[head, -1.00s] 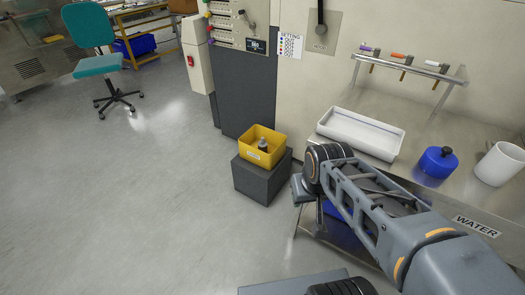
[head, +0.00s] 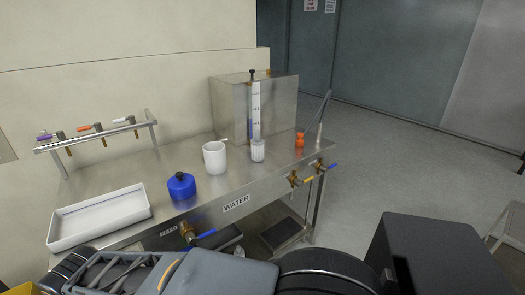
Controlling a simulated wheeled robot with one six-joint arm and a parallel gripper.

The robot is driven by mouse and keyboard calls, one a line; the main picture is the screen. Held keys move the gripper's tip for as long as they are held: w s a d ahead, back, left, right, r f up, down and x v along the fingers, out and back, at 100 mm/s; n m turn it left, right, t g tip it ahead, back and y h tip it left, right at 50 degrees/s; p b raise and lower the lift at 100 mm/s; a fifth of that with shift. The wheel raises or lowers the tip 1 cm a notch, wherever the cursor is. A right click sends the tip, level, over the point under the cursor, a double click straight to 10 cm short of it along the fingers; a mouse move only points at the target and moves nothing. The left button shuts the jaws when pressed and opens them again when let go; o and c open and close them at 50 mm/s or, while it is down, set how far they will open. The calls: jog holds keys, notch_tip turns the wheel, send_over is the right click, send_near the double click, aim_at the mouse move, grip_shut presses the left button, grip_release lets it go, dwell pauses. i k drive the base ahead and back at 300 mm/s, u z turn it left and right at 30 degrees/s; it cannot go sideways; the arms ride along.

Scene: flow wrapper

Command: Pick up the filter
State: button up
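I cannot say for sure which thing is the filter. A small pale ribbed cylinder (head: 258,151) stands at the foot of a tall graduated column (head: 255,110) on the steel bench; it may be the filter, but it is too small to tell. My arm crosses the bottom left of the head view, in front of the bench. My gripper is not in the picture, so its fingers and anything in them are hidden.
The steel bench (head: 195,199) carries a white tray (head: 98,216), a blue capped container (head: 182,187), a white cup (head: 215,157), a steel box (head: 226,106) and an orange item (head: 299,139). A tap rack (head: 100,132) stands behind. Valves (head: 294,180) stick out in front. The floor (head: 395,165) at right is open.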

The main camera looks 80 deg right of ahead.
aim_at(258, 143)
jog(key=z, duration=4)
jog(key=i, duration=1.5)
jog(key=u, duration=4.55)
